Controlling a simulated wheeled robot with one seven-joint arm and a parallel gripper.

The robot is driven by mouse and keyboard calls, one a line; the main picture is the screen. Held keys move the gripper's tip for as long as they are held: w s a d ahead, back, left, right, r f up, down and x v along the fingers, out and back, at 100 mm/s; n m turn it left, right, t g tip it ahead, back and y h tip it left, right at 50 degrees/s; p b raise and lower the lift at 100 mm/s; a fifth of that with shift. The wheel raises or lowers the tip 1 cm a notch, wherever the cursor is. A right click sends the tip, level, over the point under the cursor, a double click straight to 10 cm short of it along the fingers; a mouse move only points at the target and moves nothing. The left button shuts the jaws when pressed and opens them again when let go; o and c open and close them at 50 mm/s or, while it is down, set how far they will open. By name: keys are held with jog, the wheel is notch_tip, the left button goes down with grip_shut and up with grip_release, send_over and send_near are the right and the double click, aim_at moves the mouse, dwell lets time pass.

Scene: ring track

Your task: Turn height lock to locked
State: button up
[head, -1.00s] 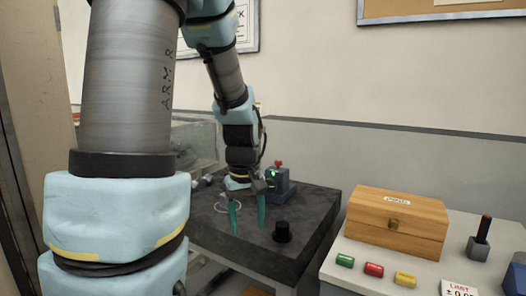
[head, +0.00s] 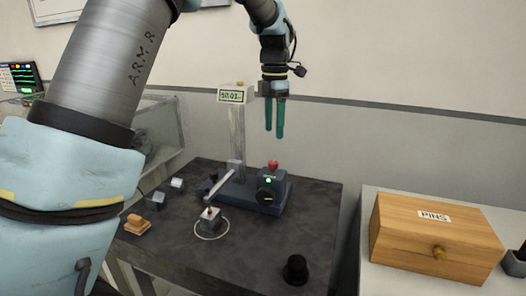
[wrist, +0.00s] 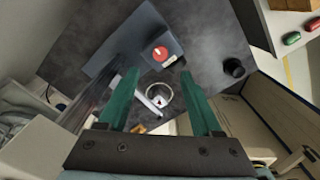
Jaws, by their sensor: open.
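A height gauge stands on the dark stone plate (head: 250,250), with a blue-grey base (head: 236,190), a pale upright column (head: 237,135) and a thin arm reaching left. A block at its right end carries a red knob (head: 273,164) on top and a black round dial (head: 266,194) beside a lit green dot. I cannot tell which one is the height lock, or its setting. My gripper (head: 274,132) is open and empty, pointing down above the red knob and apart from it. In the wrist view the red knob (wrist: 159,53) shows just beyond the fingertips (wrist: 158,78).
The readout (head: 235,96) tops the column, left of my gripper. A small block inside a ring (head: 210,223) sits under the gauge arm. A black knob-shaped piece (head: 296,269) stands at the front. A wooden PINS box (head: 430,235) is on the right table.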

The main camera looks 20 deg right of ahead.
aim_at(273, 162)
notch_tip(273, 162, down, 10)
jog(key=shift+p, duration=1.25)
jog(key=shift+c, duration=0.3)
grip_shut()
